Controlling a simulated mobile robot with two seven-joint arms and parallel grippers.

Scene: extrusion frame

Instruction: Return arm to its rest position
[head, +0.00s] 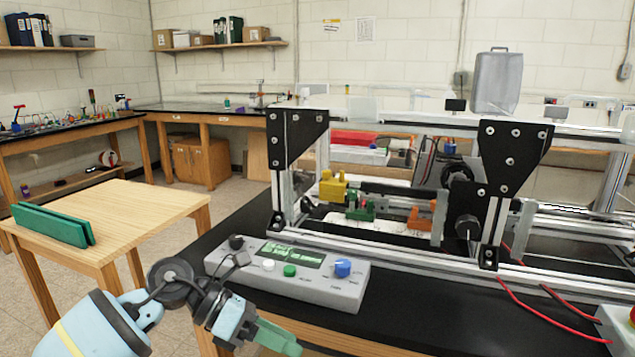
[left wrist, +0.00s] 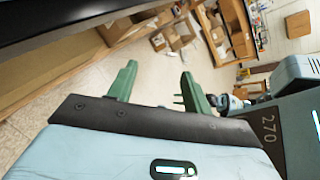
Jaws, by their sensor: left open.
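My left arm (head: 110,325) comes in from the lower left of the head view, pale blue with dark wrist joints. My left gripper (head: 275,338), with green fingers, is low in front of the black bench and near its front edge. In the left wrist view the gripper (left wrist: 158,88) has its two green fingers apart, with nothing between them. The floor and some boxes show beyond the fingers. My right gripper does not show in either view.
A grey control box (head: 330,292) with knobs and a screen stands on the black bench (head: 430,325), close above the gripper. The extrusion frame (head: 390,250) stands behind it. A wooden table (head: 140,212) with green bars (head: 55,225) is at the left. Open floor lies between.

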